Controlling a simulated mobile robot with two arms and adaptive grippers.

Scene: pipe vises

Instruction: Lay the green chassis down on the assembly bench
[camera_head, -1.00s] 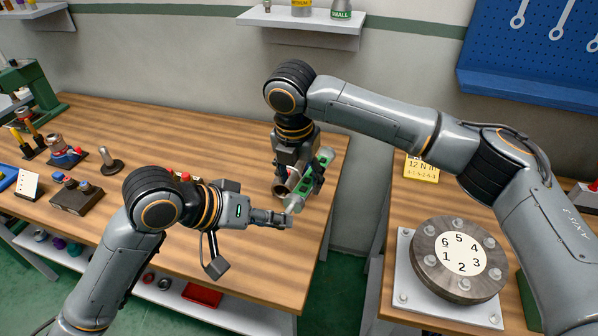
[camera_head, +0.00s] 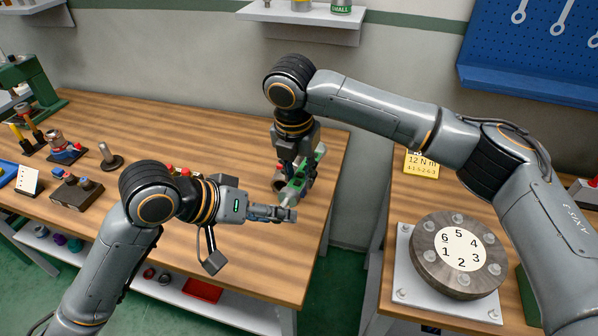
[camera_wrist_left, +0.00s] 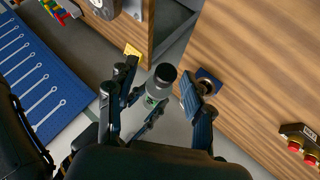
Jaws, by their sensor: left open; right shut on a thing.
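The green chassis (camera_head: 293,191) is a slim green and grey piece over the bench's right end in the head view. My right gripper (camera_head: 297,174) is shut on it from above. I cannot tell whether it touches the bench top. My left gripper (camera_head: 287,213) is open, just in front of the chassis's near end. In the left wrist view, a grey-green cylinder (camera_wrist_left: 158,85), seemingly the chassis's end, shows between my left gripper's spread fingers (camera_wrist_left: 160,92), apart from them. The assembly bench (camera_head: 215,130) is the long wooden one.
A dark ring-shaped part (camera_head: 278,183) stands beside the chassis. Red-topped parts (camera_head: 178,171) sit behind my left wrist. Blocks and tools crowd the bench's left. A numbered flange (camera_head: 459,255) sits on the right bench, across a gap. The bench's back middle is clear.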

